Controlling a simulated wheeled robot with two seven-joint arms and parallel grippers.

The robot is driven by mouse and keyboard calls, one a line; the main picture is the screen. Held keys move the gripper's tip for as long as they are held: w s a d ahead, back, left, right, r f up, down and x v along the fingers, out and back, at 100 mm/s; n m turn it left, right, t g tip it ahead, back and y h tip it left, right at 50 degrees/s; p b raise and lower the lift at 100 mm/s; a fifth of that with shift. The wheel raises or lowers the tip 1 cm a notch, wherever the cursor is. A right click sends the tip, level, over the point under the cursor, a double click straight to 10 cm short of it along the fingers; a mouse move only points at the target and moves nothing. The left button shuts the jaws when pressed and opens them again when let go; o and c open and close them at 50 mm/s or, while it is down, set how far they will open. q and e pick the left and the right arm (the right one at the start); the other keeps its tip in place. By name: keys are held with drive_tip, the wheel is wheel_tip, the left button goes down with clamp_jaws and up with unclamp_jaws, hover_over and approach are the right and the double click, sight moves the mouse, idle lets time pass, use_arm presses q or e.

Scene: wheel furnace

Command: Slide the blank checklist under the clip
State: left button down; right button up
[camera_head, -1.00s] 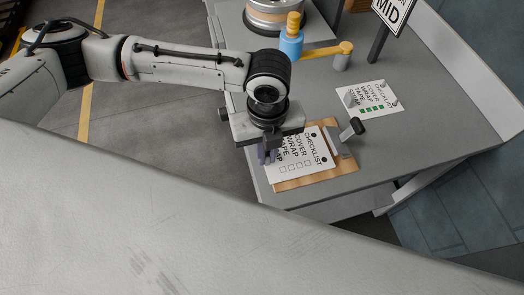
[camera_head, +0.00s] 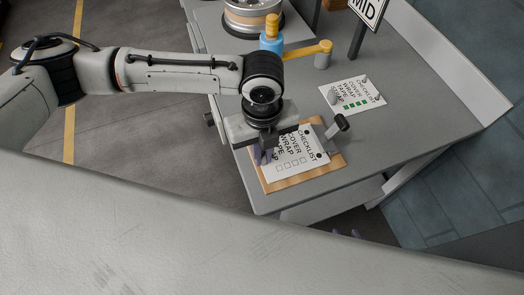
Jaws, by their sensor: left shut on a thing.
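The blank checklist (camera_head: 290,158), a white sheet with empty boxes, lies over the brown clipboard (camera_head: 300,182) at the table's near edge. My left gripper (camera_head: 264,155) points down and is shut on the checklist's left edge; its body hides that end. The clip (camera_head: 334,132), with a dark-knobbed lever, sits at the board's right end. The sheet's right edge is close to the clip; I cannot tell whether it is under it. Purple tips of my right gripper (camera_head: 347,233) barely show below the table, behind my pale body; their opening is unclear.
A second checklist (camera_head: 352,95) with green marked boxes lies farther back on the grey table (camera_head: 420,125). A blue and yellow handled fixture (camera_head: 272,40) and a metal wheel (camera_head: 252,18) stand at the back. A MID sign (camera_head: 368,10) stands back right. The table's right side is clear.

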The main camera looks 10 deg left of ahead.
use_arm(q)
drive_tip(key=shift+f, duration=0.15)
drive_tip(key=c, duration=1.8)
unclamp_jaws()
drive_tip(key=shift+o, duration=0.2)
drive_tip(key=shift+r, duration=3)
